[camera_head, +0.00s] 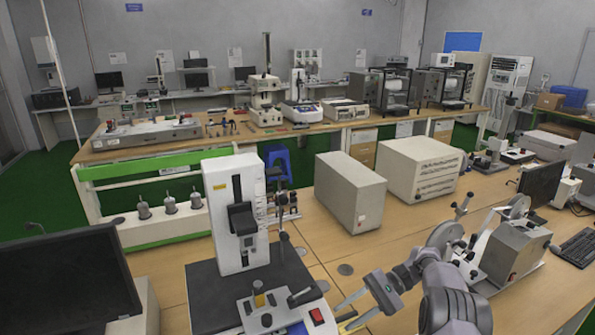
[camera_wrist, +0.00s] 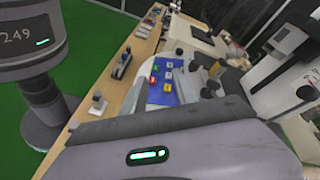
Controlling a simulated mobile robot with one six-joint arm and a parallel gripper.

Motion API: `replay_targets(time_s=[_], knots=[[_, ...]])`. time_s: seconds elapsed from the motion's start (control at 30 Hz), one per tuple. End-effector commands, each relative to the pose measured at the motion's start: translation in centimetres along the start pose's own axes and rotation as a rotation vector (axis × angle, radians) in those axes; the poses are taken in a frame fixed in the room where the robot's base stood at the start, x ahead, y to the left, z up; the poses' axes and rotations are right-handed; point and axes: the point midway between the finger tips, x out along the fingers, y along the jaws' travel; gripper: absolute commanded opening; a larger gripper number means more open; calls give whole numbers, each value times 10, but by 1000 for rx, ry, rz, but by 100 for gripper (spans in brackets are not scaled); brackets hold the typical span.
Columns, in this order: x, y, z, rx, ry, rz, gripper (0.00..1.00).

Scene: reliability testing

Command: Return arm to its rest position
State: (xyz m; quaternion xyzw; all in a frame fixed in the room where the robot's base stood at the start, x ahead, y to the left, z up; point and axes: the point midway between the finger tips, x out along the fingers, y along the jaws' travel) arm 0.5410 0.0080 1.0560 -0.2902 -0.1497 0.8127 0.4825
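My arm (camera_head: 452,300) reaches in from the bottom right of the head view, over the near bench. My gripper (camera_head: 347,316) is at its left end, with two thin fingers spread apart and nothing seen between them. It is just right of the white test stand (camera_head: 236,215) and its control base with a red switch (camera_head: 316,317).
A beige box (camera_head: 350,192) and a vented cabinet (camera_head: 420,168) stand behind my gripper. A grey machine with a wheel (camera_head: 512,250) stands close right of my arm. A dark monitor (camera_head: 70,285) is at the left. Bare bench (camera_head: 335,240) shows between the stand and boxes.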

Motion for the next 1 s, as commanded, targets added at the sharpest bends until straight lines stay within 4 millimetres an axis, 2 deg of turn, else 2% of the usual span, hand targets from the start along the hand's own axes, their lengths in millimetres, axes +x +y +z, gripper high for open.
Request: replay_targets(time_s=[0.1, 0.37, 0.57, 0.67, 0.7, 0.8, 0.9, 1.0], knots=[[-3, -12, 21, -25, 60, 70, 35], [-2, -27, 76, -76, 222, 228, 35], [11, -25, 136, -143, 418, 358, 35], [26, -10, 178, -200, 577, 428, 35], [34, 2, 195, -229, 654, 452, 35], [58, 40, 230, -312, 858, 488, 35], [78, 80, 247, -393, 1040, 483, 35], [92, 112, 251, -459, 1172, 461, 35]])
